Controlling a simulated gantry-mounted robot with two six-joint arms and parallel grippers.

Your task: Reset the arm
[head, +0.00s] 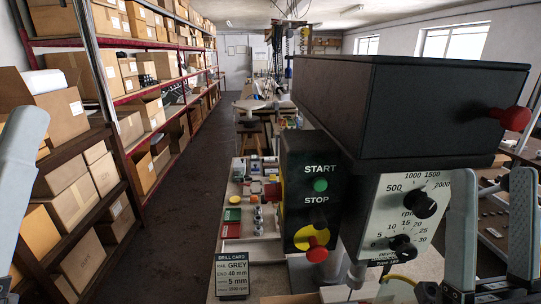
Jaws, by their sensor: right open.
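My right gripper (493,178) points upward at the lower right, its two grey fingers well apart with nothing between them. It is in front of the drill press's dial panel (385,222), to its right. A grey part of my left arm (22,170) shows at the left edge; only one piece is in frame, so its jaw opening cannot be told. The drill press has a large black head (400,105) with a red knob (515,118). Its START/STOP box (310,180) has a green button and a red button on yellow.
A drill card (234,276) stands on the bench (250,245) left of the drill press. Small coloured parts and bins lie behind it. Shelves of cardboard boxes (75,195) line the left side. The floor aisle (180,200) between shelves and bench is clear.

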